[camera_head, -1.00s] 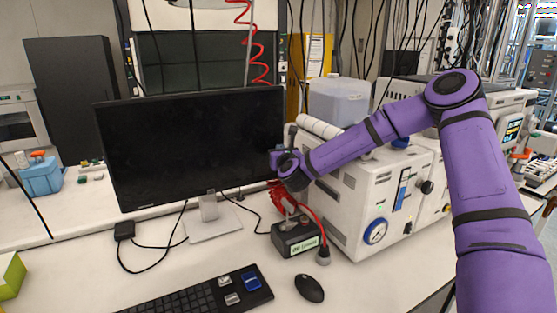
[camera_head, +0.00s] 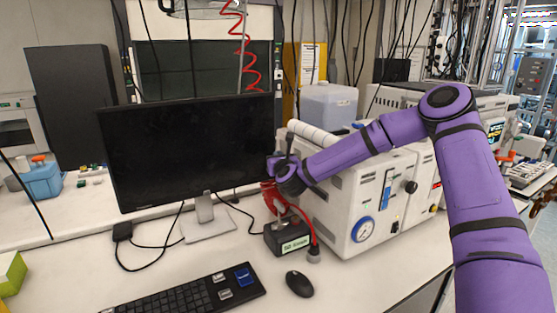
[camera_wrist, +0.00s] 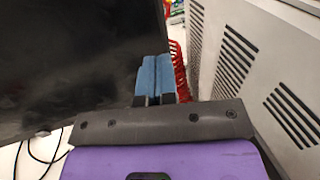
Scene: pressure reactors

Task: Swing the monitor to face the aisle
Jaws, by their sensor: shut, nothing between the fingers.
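The monitor (camera_head: 190,150) is a wide black screen on a silver stand (camera_head: 205,209), upright on the white bench. Its dark screen faces toward me, and its right edge lies close to my gripper (camera_head: 273,165). In the wrist view the monitor (camera_wrist: 70,60) fills the left side. There my gripper's blue fingers (camera_wrist: 155,78) are together and empty, overlapping the monitor's right edge in the picture. I cannot tell whether they touch it. In the head view the fingertips are small and partly hidden by the wrist.
A white instrument (camera_head: 350,215) with a gauge stands close right of the gripper; its vented side (camera_wrist: 260,75) fills the wrist view's right. A red-cabled black box (camera_head: 287,240) sits below the gripper. A keyboard (camera_head: 185,292) and mouse (camera_head: 299,284) lie in front, with loose cables by the stand.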

